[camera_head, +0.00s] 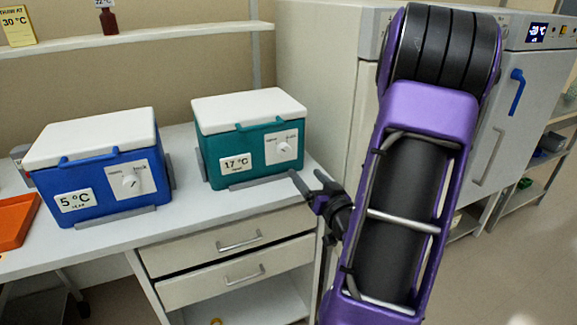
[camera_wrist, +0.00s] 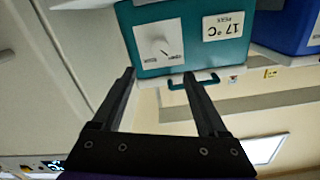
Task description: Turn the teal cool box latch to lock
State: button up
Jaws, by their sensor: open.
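The teal cool box (camera_head: 232,152) has a closed white lid, stands on the white bench and bears a 17 °C label. Its latch is a round white knob (camera_head: 284,149) on a white plate at the right of the front. The wrist view is upside down and shows the teal box (camera_wrist: 190,62) and the knob (camera_wrist: 161,48) with a dark pointer line slanting to the picture's lower right. The plate's small print is not readable. My gripper (camera_head: 306,175) is open and empty, in front of the box and apart from the knob. Its fingertips (camera_wrist: 160,75) show either side of the knob's line.
A blue cool box (camera_head: 95,195) with a 5 °C label and its own knob stands to the left. An orange tray (camera_head: 15,220) lies at the bench's left end. Drawers (camera_head: 235,243) are below the bench. A tall grey cabinet (camera_head: 325,90) stands close on the right.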

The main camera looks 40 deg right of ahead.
aim_at(286, 151)
jog(key=x, duration=1.1)
jog(key=shift+w+r+p, duration=0.1)
jog(key=shift+w+p, duration=0.2)
jog(key=shift+w, duration=0.1)
grip_shut()
